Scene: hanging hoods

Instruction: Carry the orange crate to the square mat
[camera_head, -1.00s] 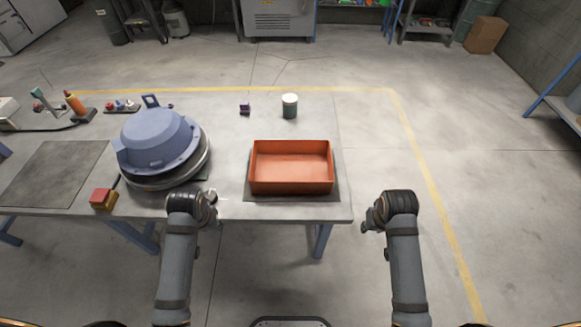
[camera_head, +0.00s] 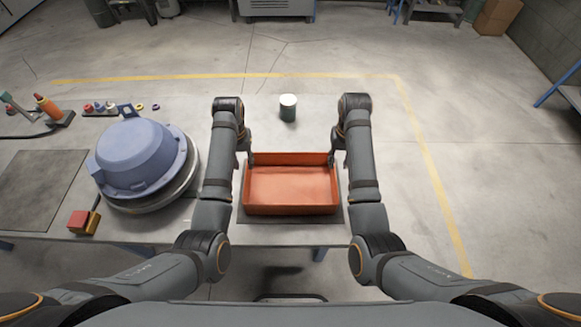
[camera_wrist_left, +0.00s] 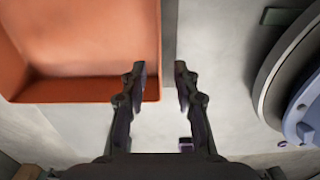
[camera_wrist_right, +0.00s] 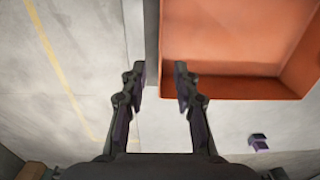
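The orange crate (camera_head: 291,187) stands upright and empty on a dark mat (camera_head: 342,214) at the right of the table. Another dark, flat mat (camera_head: 40,185) lies bare at the far left. My left gripper (camera_head: 246,158) is at the crate's left wall; in the left wrist view its open fingers (camera_wrist_left: 160,72) lie either side of the crate's wall (camera_wrist_left: 159,45). My right gripper (camera_head: 335,158) is at the right wall; in the right wrist view its open fingers (camera_wrist_right: 160,74) also lie either side of the wall (camera_wrist_right: 161,45). Finger depth against the rim is unclear.
A blue domed hood (camera_head: 137,158) on a round base stands between the mats. A red-and-yellow block (camera_head: 84,221) lies at the front edge. A small purple object (camera_wrist_right: 258,142) is near the crate.

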